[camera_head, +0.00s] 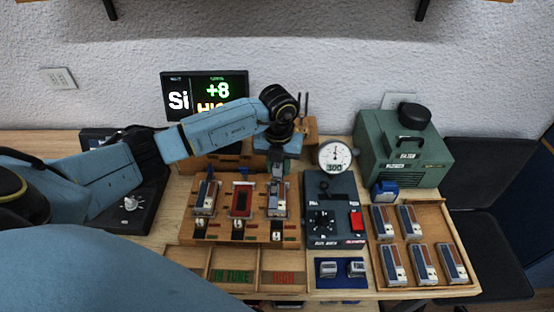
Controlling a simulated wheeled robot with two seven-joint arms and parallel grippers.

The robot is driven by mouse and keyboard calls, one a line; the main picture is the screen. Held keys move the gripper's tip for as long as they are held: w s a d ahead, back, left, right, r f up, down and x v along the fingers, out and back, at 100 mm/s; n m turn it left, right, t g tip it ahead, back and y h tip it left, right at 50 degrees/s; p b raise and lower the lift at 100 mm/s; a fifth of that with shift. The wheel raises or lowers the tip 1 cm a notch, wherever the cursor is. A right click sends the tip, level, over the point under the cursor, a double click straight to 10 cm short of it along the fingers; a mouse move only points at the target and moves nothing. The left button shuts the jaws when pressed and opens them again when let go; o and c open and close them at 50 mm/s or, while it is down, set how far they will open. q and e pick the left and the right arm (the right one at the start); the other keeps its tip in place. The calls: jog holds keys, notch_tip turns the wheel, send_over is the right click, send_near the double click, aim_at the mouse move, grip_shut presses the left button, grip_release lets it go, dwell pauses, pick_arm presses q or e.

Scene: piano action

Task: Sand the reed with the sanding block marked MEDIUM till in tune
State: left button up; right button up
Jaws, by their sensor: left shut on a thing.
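My left gripper (278,172) points down over the right-hand station of a wooden rack (222,237). It is shut on a small piece that its fingers mostly hide; I cannot read any marking on it. Below the fingers is a pale metal-framed unit (277,205) on the rack. Beside it are a red-framed unit (241,201) and another pale unit (204,199). I cannot make out the reed or the word MEDIUM. My right gripper is not in view.
A wooden tray (440,212) at right holds several blocks. A green machine (402,150) stands behind. A divided wooden bin (240,257) and a blue mat (341,283) are in front.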

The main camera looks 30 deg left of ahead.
aim_at(276, 190)
pick_arm(q)
jog(key=shift+a+f+n, duration=0.1)
jog(key=shift+a+n, duration=0.1)
jog(key=shift+n, duration=0.5)
jog(key=shift+f, duration=0.15)
jog(key=shift+f+b, duration=2.75)
jog(key=shift+f, duration=1.05)
jog(key=shift+s+a+f, duration=0.1)
jog(key=shift+s+a, duration=0.05)
jog(key=shift+a, duration=0.2)
jog(key=shift+s+a+b, duration=0.35)
jog(key=shift+s+a, duration=0.2)
jog(key=shift+a, duration=0.05)
jog(key=shift+d, duration=0.3)
jog(key=shift+w+d, duration=0.65)
jog(key=shift+d, duration=0.05)
jog(key=shift+a, duration=0.25)
jog(key=shift+s+a, duration=0.55)
jog(key=shift+a, duration=0.15)
jog(key=shift+s, duration=0.1)
notch_tip(276, 190, up, 2)
jog(key=shift+r+p, duration=0.15)
jog(key=shift+p, duration=0.55)
jog(key=shift+r+p, duration=2.35)
jog(key=shift+r, duration=0.6)
